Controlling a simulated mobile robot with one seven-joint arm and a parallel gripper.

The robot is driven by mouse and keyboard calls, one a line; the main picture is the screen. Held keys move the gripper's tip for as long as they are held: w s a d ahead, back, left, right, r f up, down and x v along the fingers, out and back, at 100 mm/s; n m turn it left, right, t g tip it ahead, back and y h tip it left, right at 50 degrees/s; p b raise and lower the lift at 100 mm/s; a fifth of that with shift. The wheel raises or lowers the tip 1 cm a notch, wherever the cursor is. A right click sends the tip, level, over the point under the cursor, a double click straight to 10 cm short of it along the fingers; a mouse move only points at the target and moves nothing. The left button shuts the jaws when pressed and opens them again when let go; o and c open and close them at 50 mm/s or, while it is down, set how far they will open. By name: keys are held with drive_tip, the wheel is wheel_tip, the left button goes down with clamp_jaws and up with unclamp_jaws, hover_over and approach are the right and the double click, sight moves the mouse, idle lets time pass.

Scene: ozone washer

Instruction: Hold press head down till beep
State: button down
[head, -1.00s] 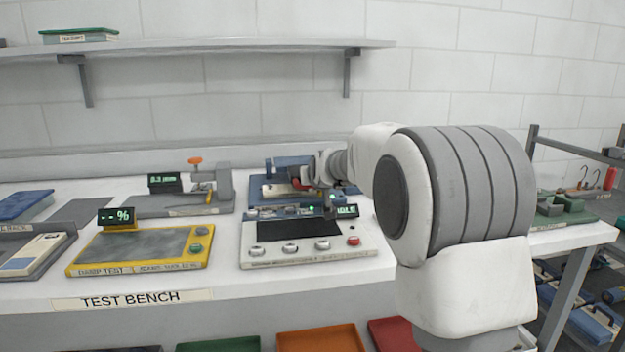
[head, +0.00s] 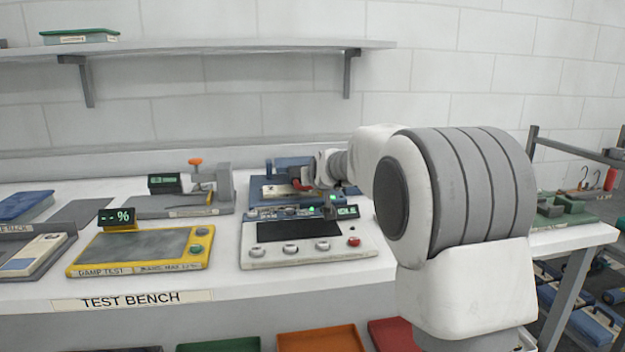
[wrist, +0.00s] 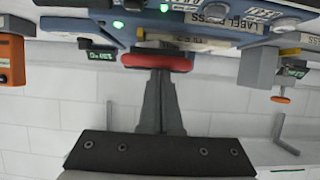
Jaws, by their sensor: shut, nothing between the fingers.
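The label press (head: 292,163) is a blue device at the back of the bench, and it also shows upside down in the wrist view (wrist: 200,30). Its press head appears as a red rounded bar (wrist: 157,62); a bit of red (head: 299,184) shows beside my wrist in the head view. My gripper (wrist: 160,74) is shut and empty, its fingertips at the red bar and seeming to touch it. How far the head is pressed down I cannot tell. A green light (wrist: 118,24) is lit on the press side.
A white console (head: 310,255) with knobs, a red button and a small display (head: 347,212) stands in front of the press. A yellow damp test plate (head: 140,250) and a gauge stand with an orange knob (head: 195,162) are to the left. A shelf (head: 200,46) hangs above.

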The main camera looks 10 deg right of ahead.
drive_tip(key=shift+s+f+g, duration=0.2)
drive_tip(key=shift+f+g, duration=0.1)
drive_tip(key=shift+f, duration=0.95)
wheel_tip(320, 180, up, 7)
drive_tip(key=w+p, duration=0.1)
drive_tip(key=p, duration=0.3)
drive_tip(key=s+f, duration=0.2)
drive_tip(key=s, duration=0.7)
drive_tip(key=shift+s+b, duration=0.4)
drive_tip(key=s+f+g, duration=0.3)
drive_tip(key=s+f, duration=0.1)
drive_tip(key=s, duration=1.4)
drive_tip(key=s+f+g, duration=0.3)
drive_tip(key=s+g, duration=0.1)
drive_tip(key=s, duration=1.4)
wheel_tip(320, 180, up, 20)
drive_tip(key=s+p, duration=0.1)
drive_tip(key=p, duration=1.9)
